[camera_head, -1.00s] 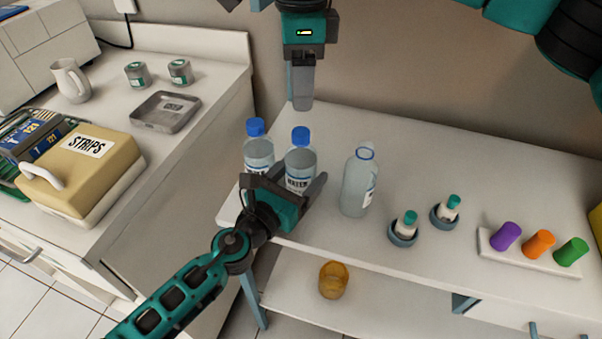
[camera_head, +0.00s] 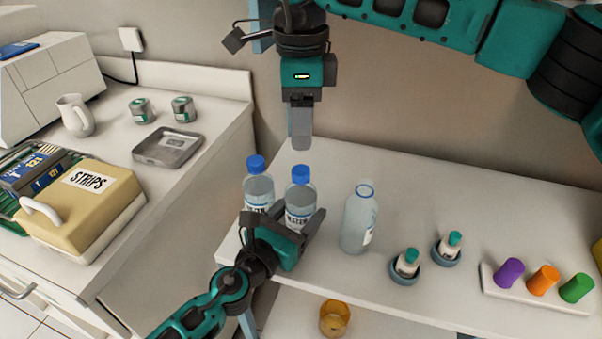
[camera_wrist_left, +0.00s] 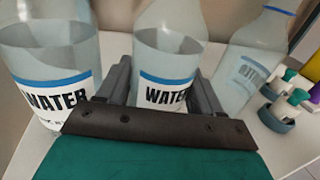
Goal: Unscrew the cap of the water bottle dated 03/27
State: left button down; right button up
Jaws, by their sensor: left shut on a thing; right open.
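Three clear water bottles stand on the white table. The left bottle (camera_head: 258,190) and the middle bottle (camera_head: 300,196) wear blue caps. The right bottle (camera_head: 359,222) shows a blue ring at its neck and no cap on top. No date can be read on any label. My left gripper (camera_head: 302,226) is shut around the middle bottle, which also shows between its fingers in the left wrist view (camera_wrist_left: 168,62). The middle bottle's blue cap (camera_head: 300,174) is on its neck. My right gripper (camera_head: 301,128) hangs above and behind the middle bottle, apart from it, with its fingers pointing down.
Two small teal-capped vials (camera_head: 407,264) stand in round holders right of the bottles. A white rack (camera_head: 533,287) holds purple, orange and green pieces. An amber cup (camera_head: 334,318) sits on the lower shelf. A counter with a STRIPS box (camera_head: 82,215) is at left.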

aim_at(301, 170)
jog(key=m, duration=0.4)
jog(key=shift+m, duration=0.3)
jog(key=m, duration=0.8)
jog(key=shift+m, duration=0.4)
jog(key=m, duration=0.3)
jog(key=shift+m, duration=0.4)
jog(key=m, duration=1.7)
jog(key=shift+m, duration=0.4)
jog(key=shift+f, duration=4)
